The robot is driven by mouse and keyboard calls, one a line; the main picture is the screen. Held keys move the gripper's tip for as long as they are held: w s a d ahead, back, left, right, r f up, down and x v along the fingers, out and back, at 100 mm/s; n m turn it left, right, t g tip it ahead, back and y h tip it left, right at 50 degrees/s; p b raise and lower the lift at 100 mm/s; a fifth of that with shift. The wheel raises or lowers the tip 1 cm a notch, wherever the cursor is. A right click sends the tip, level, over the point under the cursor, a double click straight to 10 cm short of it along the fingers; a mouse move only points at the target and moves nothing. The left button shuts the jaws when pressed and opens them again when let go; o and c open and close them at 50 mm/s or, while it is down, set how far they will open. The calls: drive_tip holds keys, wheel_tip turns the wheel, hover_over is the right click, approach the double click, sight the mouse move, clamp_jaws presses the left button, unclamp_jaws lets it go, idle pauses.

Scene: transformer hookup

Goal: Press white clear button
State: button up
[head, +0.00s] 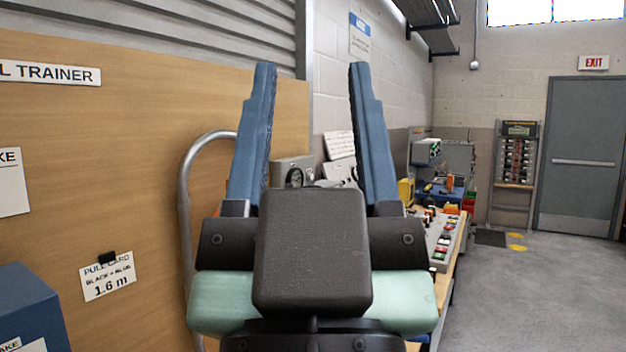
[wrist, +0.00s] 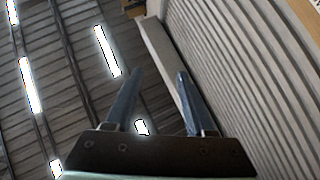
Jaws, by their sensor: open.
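My gripper (head: 312,70) fills the middle of the head view, its two blue fingers pointing up and spread apart with nothing between them. It also shows open and empty in the wrist view (wrist: 159,75), against the ceiling and a ribbed wall. A grey sloped panel (head: 441,238) with several coloured buttons lies on a bench to the right of and beyond my gripper. The buttons are too small for me to tell which is the white clear one. My gripper hides part of the bench. The wrist view shows no button.
A blue box (head: 30,305) is at the lower left. Open grey floor (head: 540,300) lies at the right, before a grey door (head: 583,150) and a rack (head: 515,165).

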clamp_jaws()
idle(1.4)
